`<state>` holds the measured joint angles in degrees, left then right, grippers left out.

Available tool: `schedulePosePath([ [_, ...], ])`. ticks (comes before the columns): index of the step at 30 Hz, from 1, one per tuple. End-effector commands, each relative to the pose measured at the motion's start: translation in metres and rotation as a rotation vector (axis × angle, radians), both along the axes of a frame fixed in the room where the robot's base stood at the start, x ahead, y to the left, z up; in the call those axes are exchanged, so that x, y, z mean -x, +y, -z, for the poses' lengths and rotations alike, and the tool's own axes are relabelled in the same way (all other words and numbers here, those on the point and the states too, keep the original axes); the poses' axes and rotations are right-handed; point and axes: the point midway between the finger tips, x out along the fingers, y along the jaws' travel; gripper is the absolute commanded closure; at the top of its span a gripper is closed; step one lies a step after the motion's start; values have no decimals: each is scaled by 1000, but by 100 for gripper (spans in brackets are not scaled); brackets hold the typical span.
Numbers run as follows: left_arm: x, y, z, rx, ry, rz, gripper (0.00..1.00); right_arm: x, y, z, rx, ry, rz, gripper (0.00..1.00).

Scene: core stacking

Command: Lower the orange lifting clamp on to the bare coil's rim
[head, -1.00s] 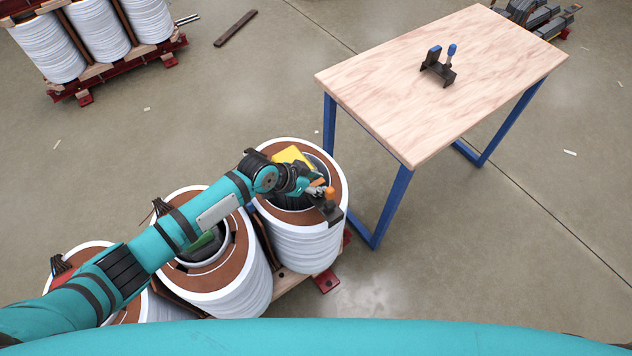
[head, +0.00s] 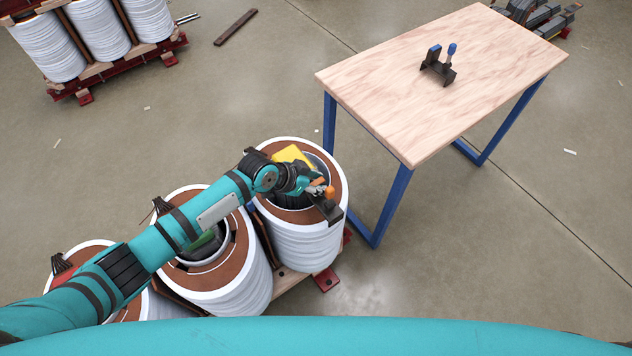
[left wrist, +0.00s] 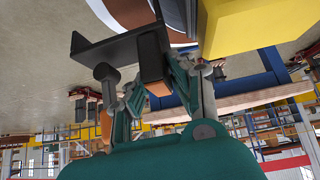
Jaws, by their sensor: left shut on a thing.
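The lifting clamp, a dark bracket (head: 325,208) with an orange handle (head: 329,192), is at the right side of the coil nearest the table (head: 306,240). My left gripper (head: 318,189) is shut on it. The coil is white-sided with a brown top and white edge. The dark bracket overlaps the coil's right rim in the head view; I cannot tell whether it touches. In the left wrist view the bracket (left wrist: 110,48) extends beyond my fingers (left wrist: 153,92). My right gripper is not in view.
A yellow block (head: 292,154) is at this coil's opening, close behind my gripper. The middle coil (head: 235,277) stands to its left.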

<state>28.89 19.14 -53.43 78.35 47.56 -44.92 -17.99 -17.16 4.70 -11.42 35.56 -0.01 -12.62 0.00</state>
Motion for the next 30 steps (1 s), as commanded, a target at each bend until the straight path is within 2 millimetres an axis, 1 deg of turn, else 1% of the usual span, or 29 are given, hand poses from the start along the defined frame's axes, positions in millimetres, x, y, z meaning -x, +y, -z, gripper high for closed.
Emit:
schedulePosePath([
  [18,-1,-1,16,4,-3,0,100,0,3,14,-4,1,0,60],
  [30,-1,-1,16,4,-3,0,100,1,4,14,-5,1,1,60],
])
